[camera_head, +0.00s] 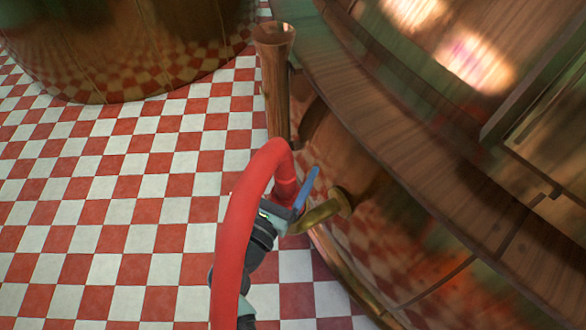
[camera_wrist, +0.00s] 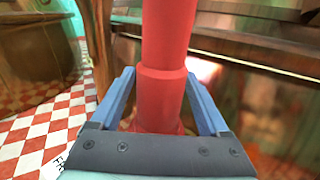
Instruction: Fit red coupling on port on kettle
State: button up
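The red coupling (camera_head: 286,188) is at the end of a thick red hose (camera_head: 240,220) that arches over from the bottom of the head view. My gripper (camera_head: 296,201) has its blue fingers on either side of the coupling. In the wrist view the coupling (camera_wrist: 161,98) stands between the two fingertips, close against both. The port is a short brass pipe (camera_head: 318,216) sticking out from the side of the copper kettle (camera_head: 385,235). Its outer end lies right by my gripper and the coupling's lower end. My gripper hides whether the two touch.
A wooden ledge (camera_head: 400,115) curves around the kettle above the port. An upright copper pipe (camera_head: 274,85) stands beyond the hose's bend. Another copper kettle (camera_head: 120,45) stands at the back left. The red and white checkered floor (camera_head: 110,210) is clear at left.

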jog(key=shift+o, duration=0.2)
jog(key=shift+s+f, duration=0.2)
jog(key=shift+f, duration=0.35)
jog(key=shift+s+f, duration=0.15)
jog(key=shift+f, duration=0.4)
jog(key=shift+s+a, duration=0.2)
jog(key=r+p+v, duration=0.2)
jog(key=v, duration=1)
jog(key=shift+p, duration=0.35)
jog(key=shift+r, duration=0.15)
